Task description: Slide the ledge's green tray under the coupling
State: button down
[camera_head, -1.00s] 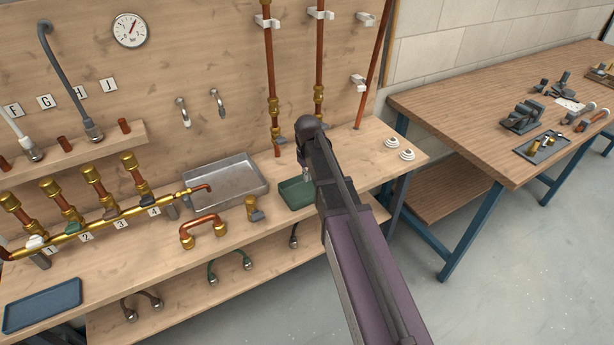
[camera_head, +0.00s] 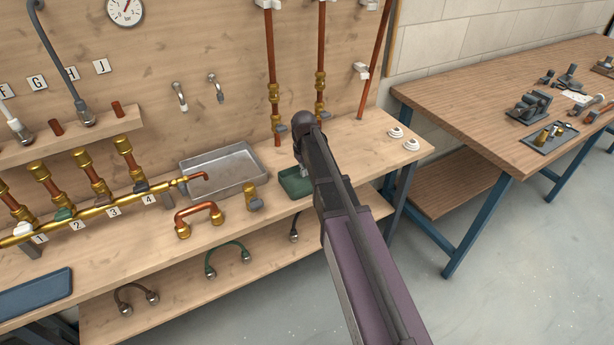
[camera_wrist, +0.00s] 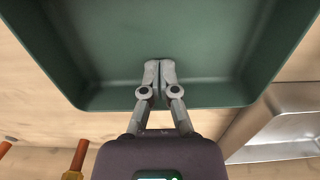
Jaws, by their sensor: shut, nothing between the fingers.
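The green tray (camera_head: 291,184) lies on the wooden ledge (camera_head: 340,165), right of a metal tray and partly hidden by my arm. In the wrist view the green tray (camera_wrist: 210,45) fills the upper part, its inside facing me. My gripper (camera_wrist: 159,66) is shut and empty, its fingertips together in front of the tray's inner floor near one wall; I cannot tell whether they touch it. Brass couplings sit on two upright copper pipes behind the tray, a left coupling (camera_head: 274,96) and a right coupling (camera_head: 320,84). The pictures do not show which one is meant.
The metal tray (camera_head: 232,166) stands close beside the green tray. A small brass fitting (camera_head: 251,197) and a copper U-pipe (camera_head: 200,214) stand in front of it. White rings (camera_head: 396,133) lie at the ledge's right end. A brass manifold (camera_head: 105,213) runs along the left.

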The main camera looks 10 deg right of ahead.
aim_at(294, 164)
jog(key=shift+w+a, duration=0.2)
jog(key=shift+w, duration=0.3)
jog(key=w, duration=0.2)
jog(key=w+a, duration=0.1)
jog(key=w, duration=0.1)
jog(key=w+a, duration=0.1)
jog(key=w, duration=0.1)
jog(key=shift+w, duration=0.25)
jog(key=shift+s, duration=0.15)
